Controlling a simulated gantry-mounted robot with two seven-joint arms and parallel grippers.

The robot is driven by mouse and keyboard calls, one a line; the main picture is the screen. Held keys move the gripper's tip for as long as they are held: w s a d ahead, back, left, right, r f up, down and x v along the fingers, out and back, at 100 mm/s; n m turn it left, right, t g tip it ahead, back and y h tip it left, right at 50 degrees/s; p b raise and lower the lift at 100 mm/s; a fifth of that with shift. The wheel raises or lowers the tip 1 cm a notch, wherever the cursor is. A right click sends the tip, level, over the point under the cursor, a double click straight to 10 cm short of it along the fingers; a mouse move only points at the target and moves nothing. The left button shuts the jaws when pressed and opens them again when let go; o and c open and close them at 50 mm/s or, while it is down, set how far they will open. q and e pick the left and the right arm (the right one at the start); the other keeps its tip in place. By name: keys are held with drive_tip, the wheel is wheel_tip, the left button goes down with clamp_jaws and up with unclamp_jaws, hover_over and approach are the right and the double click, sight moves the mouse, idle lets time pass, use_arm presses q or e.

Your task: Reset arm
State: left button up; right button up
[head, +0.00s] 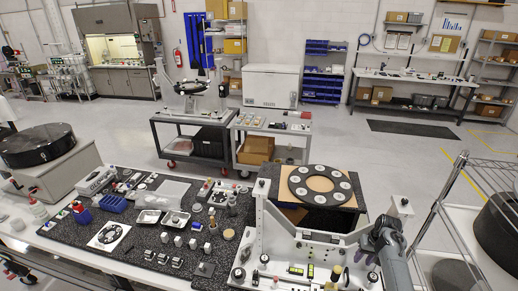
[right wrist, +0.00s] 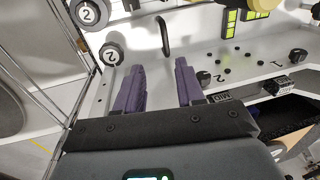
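My right gripper (head: 366,257) is at the right end of the white mirror fixture (head: 330,246). In the right wrist view its two purple fingers (right wrist: 160,78) stand apart with nothing between them, so it is open and empty. Beyond the fingertips are a black handle (right wrist: 165,36) and a dark knob marked 2 (right wrist: 112,53), on the white fixture plate (right wrist: 240,76). The fingers look apart from both. My left gripper is not in view.
The dark bench mat (head: 150,247) left of the fixture is crowded with small cubes, trays and bottles. A wire rack (head: 447,205) stands close on the right of my right arm. Two carts (head: 160,122) stand behind the bench, with open floor (head: 400,155) to their right.

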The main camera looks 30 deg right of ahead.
drive_tip(key=s+a+r+n, duration=0.2)
drive_tip(key=s+a, duration=0.5)
drive_tip(key=a, duration=0.6)
drive_tip(key=s+a+r+n+t, duration=0.1)
drive_tip(key=s+a+n, duration=0.3)
drive_tip(key=s+a, duration=0.4)
drive_tip(key=s+a+r+n+t+h, duration=0.1)
drive_tip(key=s+a+r+n, duration=0.2)
drive_tip(key=a, duration=1.5)
drive_tip(key=s+r, duration=0.1)
drive_tip(key=s, duration=0.3)
drive_tip(key=shift+s+a+n, duration=0.2)
drive_tip(key=shift+s+n, duration=0.1)
